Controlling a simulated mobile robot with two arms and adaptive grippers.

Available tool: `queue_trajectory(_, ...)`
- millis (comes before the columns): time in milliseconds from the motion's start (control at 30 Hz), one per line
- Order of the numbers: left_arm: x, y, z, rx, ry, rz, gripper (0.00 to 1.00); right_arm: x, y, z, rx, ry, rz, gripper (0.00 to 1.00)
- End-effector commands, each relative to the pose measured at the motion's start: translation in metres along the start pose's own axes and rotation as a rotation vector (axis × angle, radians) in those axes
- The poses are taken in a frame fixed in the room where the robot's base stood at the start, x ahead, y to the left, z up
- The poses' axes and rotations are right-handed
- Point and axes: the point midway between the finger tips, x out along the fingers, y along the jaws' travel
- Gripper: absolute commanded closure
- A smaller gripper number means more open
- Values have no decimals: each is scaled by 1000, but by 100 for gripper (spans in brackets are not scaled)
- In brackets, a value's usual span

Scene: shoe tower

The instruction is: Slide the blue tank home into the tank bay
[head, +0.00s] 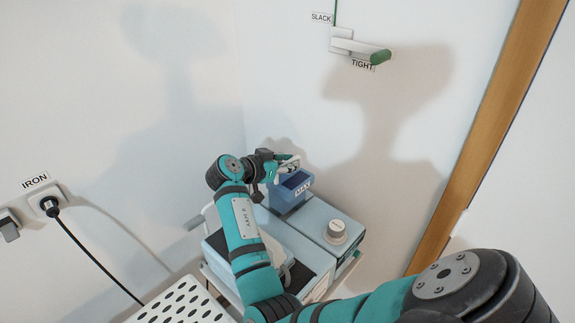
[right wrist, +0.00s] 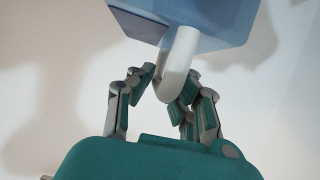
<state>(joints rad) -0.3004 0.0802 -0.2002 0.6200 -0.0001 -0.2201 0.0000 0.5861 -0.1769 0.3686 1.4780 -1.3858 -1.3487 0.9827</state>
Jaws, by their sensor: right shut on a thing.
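My right gripper (head: 285,167) is at the tank's upper left. In the right wrist view, my right gripper (right wrist: 170,92) is shut on the white handle (right wrist: 179,65) of the translucent blue tank (right wrist: 215,22). The tank bay is hidden from the head view, so I cannot tell whether the tank is seated or raised. My left gripper is not in view.
The station has a round knob (head: 336,232). A perforated white board (head: 182,303) is at the front left. A plug (head: 49,205) under an IRON label is in the left wall. A green-tipped lever (head: 362,50) is on the back wall. Walls close off the corner behind the tank.

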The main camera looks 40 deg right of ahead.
Motion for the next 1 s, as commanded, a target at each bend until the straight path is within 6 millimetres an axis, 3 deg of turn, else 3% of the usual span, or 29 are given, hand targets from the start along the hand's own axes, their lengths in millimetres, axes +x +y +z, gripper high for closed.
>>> queue_trajectory(333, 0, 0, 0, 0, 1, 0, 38, -1, 0, -3, 3, 6, -2, 100)
queue_trajectory(1000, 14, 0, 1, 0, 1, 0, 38, 5, -1, 11, 3, 6, -2, 100)
